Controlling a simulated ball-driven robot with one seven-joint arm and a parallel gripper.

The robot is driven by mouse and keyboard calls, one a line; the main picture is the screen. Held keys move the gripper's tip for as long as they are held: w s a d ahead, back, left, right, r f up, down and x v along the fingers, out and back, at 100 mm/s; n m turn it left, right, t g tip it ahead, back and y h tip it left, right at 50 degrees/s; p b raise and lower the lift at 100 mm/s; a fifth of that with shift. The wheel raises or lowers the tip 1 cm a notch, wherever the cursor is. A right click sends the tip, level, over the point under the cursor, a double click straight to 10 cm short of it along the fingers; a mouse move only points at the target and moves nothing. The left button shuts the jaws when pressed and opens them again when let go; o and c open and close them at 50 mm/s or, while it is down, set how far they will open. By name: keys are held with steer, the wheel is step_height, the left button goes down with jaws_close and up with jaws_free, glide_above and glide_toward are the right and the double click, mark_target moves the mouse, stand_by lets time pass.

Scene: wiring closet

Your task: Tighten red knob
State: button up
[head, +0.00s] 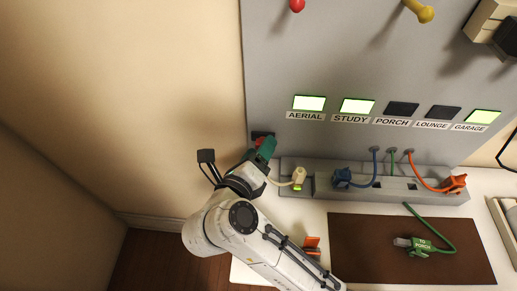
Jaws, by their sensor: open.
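A small red piece (260,141), which looks like a knob, sits by a dark block (262,134) at the lower left edge of the grey panel (300,70). My gripper (267,147), with teal fingers, is right at this red piece and hides part of it. The jaws are open; whether they straddle or touch the red piece I cannot tell. Another red rounded part (297,5) stands out from the panel at the top edge of the head view, far above my gripper.
A yellow lever (420,12) juts out at upper right. A grey socket strip (325,182) with cream, blue and orange plugs is close right of my gripper. A green plug (418,245) lies on the brown mat (350,260). An orange object (311,243) is beside my arm.

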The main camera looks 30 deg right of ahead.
steer(key=c, duration=1)
steer(key=shift+d+r+m+t+y+b, duration=0.1)
steer(key=shift+m+t+y+b, duration=0.3)
steer(key=shift+m+y, duration=1)
steer(key=shift+c, duration=0.2)
steer(key=shift+m+h, duration=0.3)
steer(key=o, duration=1)
steer(key=shift+o, duration=0.2)
steer(key=shift+s, duration=0.1)
steer(key=b+v, duration=0.1)
steer(key=v, duration=0.9)
steer(key=shift+a, duration=0.35)
